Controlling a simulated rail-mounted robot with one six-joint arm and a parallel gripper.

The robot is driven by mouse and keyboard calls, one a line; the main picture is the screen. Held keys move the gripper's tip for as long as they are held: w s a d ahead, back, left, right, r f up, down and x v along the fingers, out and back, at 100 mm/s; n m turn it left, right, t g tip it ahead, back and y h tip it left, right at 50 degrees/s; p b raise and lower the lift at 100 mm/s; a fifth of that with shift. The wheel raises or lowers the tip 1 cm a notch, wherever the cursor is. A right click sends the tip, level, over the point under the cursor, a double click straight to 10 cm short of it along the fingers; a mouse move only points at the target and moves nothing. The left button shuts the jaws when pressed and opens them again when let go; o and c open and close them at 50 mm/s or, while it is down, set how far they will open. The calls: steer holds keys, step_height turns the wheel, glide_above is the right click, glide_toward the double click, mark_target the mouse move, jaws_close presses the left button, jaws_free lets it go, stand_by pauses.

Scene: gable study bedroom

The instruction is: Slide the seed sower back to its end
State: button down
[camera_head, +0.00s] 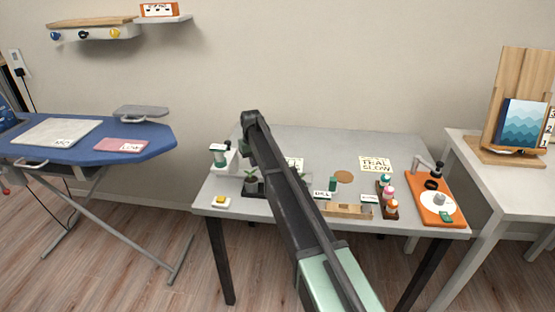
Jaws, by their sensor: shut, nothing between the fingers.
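A low wooden piece (349,211) lies along the front edge of the grey table (408,151), just right of my arm. It has a pale block on top and may be the seed sower, but it is too small to tell for sure. Its left end is close to my arm in the picture and may be partly covered. I cannot make out which end its block is at. My arm crosses the table from the bottom right up to the left. I cannot see my gripper.
Potted plants (251,186), a white device (220,158), a rack of small bottles (388,198) and an orange board (434,201) crowd the table. A yellow-topped pad (220,202) lies at the front left. The table's back strip is clear. A blue ironing board (72,150) stands left.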

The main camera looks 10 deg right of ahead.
step_height(320, 180, up, 12)
steer(key=p, duration=1.1)
steer(key=shift+p, duration=0.35)
steer(key=s+d+m, duration=0.1)
steer(key=s+d, duration=0.2)
steer(key=s, duration=1.8)
steer(key=s+d+m, duration=0.1)
steer(key=s+d, duration=0.1)
steer(key=s, duration=1.9)
steer(key=shift+s+d, duration=0.4)
